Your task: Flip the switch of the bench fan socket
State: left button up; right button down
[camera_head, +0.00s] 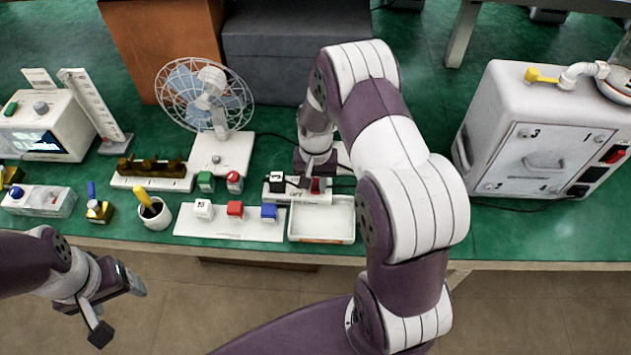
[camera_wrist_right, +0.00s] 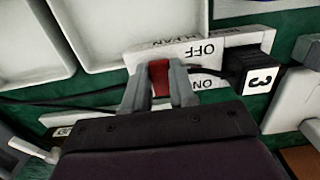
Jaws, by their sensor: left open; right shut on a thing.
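The bench fan socket (camera_head: 305,197) is a white block on the green bench, in front of the fan. In the right wrist view the socket (camera_wrist_right: 206,52) shows OFF and ON lettering, upside down. Its red switch (camera_wrist_right: 159,76) stands between the two fingers of my right gripper (camera_wrist_right: 157,90), which is shut on it. In the head view my right gripper (camera_head: 316,184) reaches down over the socket's right part and partly hides the switch. My left gripper (camera_head: 120,308) is open and empty in front of the bench at lower left. Which way the switch is tipped is unclear.
A black plug (camera_wrist_right: 257,72) marked 3 sits in the socket beside the switch. A white tray (camera_head: 321,238) lies just in front. The fan (camera_head: 222,150) stands behind left, and a white cabinet (camera_head: 545,135) at right.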

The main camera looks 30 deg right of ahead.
jog(key=shift+w+d+r+g+p, duration=0.15)
jog(key=shift+r+g+p, duration=0.1)
jog(key=shift+g+p, duration=0.15)
jog(key=shift+w+f+g+y, duration=0.15)
jog(key=shift+w+g+y, duration=0.05)
jog(key=shift+g+y, duration=0.5)
jog(key=c, duration=0.9)
grip_release()
